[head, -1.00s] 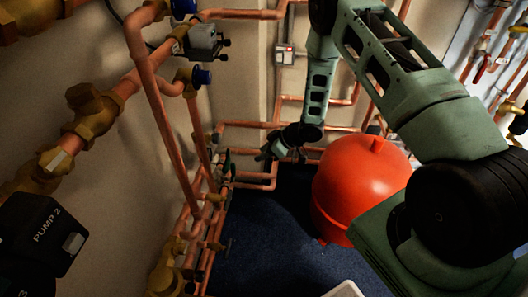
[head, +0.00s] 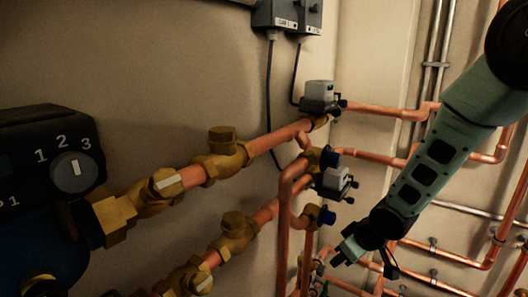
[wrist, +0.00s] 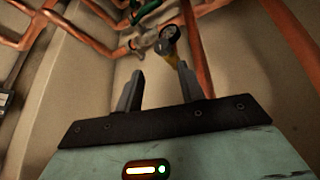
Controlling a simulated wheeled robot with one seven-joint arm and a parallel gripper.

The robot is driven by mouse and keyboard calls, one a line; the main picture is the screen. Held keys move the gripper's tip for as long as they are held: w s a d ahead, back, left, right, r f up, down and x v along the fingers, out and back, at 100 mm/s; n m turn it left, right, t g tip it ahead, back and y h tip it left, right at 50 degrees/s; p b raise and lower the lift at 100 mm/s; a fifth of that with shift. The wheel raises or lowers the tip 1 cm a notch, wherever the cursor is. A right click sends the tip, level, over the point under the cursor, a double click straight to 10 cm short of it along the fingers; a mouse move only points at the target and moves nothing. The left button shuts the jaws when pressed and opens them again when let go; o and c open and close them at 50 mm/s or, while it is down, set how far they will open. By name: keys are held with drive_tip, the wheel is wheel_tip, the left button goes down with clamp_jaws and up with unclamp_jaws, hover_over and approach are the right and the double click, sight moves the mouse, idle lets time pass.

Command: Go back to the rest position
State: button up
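My gripper (head: 342,256) is low and right of centre in the head view, in front of copper pipes. My green arm (head: 430,160) slants down to it from the upper right. In the wrist view the two dark fingers of my gripper (wrist: 160,75) stand apart, with only bare wall between them. A brass fitting with a round grey end (wrist: 167,42) shows beyond the right finger; I cannot tell how far off it is.
Brass valves (head: 228,160) on copper pipes line the left wall. Grey actuator boxes (head: 319,94) sit near the corner. A pump with a numbered dial (head: 75,170) is at the left. A cabled control box (head: 287,15) hangs above. Copper pipes (head: 450,255) run at the lower right.

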drive_tip(key=s+a+r+g+p, duration=0.1)
drive_tip(key=s+a+r+p, duration=0.1)
drive_tip(key=s+r, duration=0.4)
drive_tip(key=s+a+r+g+h+p, duration=0.1)
drive_tip(key=s+r, duration=0.6)
drive_tip(key=s, duration=0.7)
drive_tip(key=s+a+r+g+h+p, duration=0.1)
drive_tip(key=s+a+r+g+p, duration=0.1)
drive_tip(key=s+r, duration=0.4)
drive_tip(key=s+a, duration=0.1)
drive_tip(key=s, duration=0.3)
drive_tip(key=shift+s+r+g+p, duration=0.2)
drive_tip(key=shift+r+g+p, duration=0.1)
drive_tip(key=shift+r+g, duration=0.1)
